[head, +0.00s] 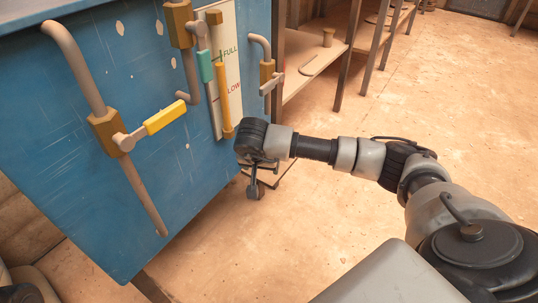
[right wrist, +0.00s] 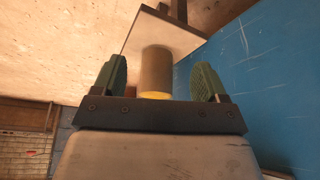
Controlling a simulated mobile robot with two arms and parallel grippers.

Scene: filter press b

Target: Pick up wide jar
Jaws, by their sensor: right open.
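The right wrist view shows a short tan-brown cylinder (right wrist: 156,70) with a yellow end facing the camera, which looks like the wide jar. It appears to stand on a small pale platform (right wrist: 188,38). My right gripper (right wrist: 157,78) is open, with one green-padded finger on each side of the cylinder. Gaps show between the fingers and the cylinder. In the head view, my right gripper (head: 257,186) points down beside the blue panel, over a small stand (head: 285,170). The cylinder is hidden there by my gripper and wrist. My left gripper is not in view.
The blue panel (head: 85,110) carries pipes, a yellow-handled valve (head: 165,117) and a FULL/LOW gauge (head: 232,60); it is close to my right gripper. Wooden shelves (head: 312,65) with a small tan object (head: 328,37) stand behind. The floor at right is clear.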

